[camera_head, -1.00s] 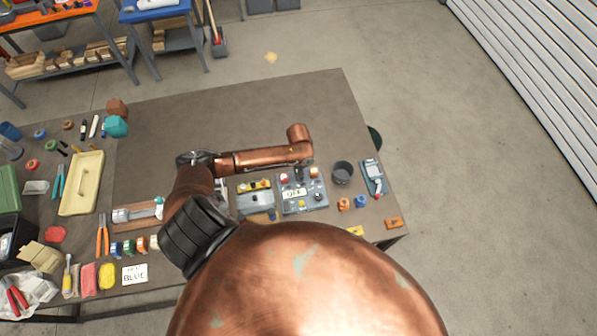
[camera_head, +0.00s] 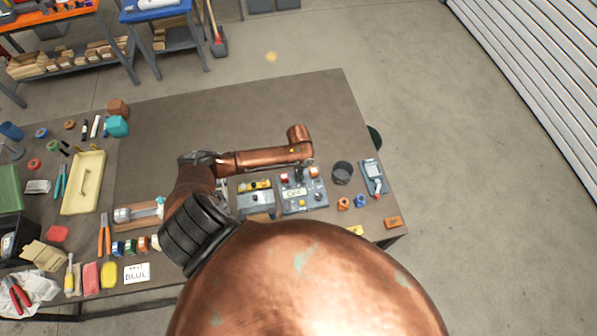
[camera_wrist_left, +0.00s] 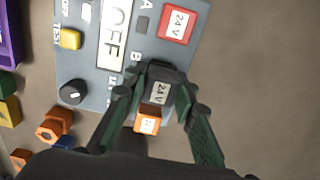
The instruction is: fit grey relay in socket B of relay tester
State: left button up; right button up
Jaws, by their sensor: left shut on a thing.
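The relay tester (camera_head: 290,208) is a grey-blue box near the table's right front; its display reads OFF in the left wrist view (camera_wrist_left: 114,35). My left gripper (camera_wrist_left: 160,100) is shut on the grey relay (camera_wrist_left: 158,92), labelled 24V, over the tester beside the letter B. The fingers hide socket B, and I cannot tell whether the relay is in it or just above. A red 24V block (camera_wrist_left: 177,22) sits on the tester beside the letter A. An orange block (camera_wrist_left: 147,123) stands close to the held relay. My right gripper is not in view.
The tester also has a yellow TEST button (camera_wrist_left: 70,39) and a black dial (camera_wrist_left: 72,93). Orange parts (camera_wrist_left: 55,124) lie off its edge. The table's back middle is clear.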

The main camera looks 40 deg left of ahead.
pick_arm(q)
jog(key=shift+f+b, duration=0.3)
jog(key=shift+f, duration=0.65)
dwell(0.5)
jog(key=o, duration=1.1)
notch_tip(320, 180, up, 12)
jog(key=shift+r, duration=0.1)
dwell(0.3)
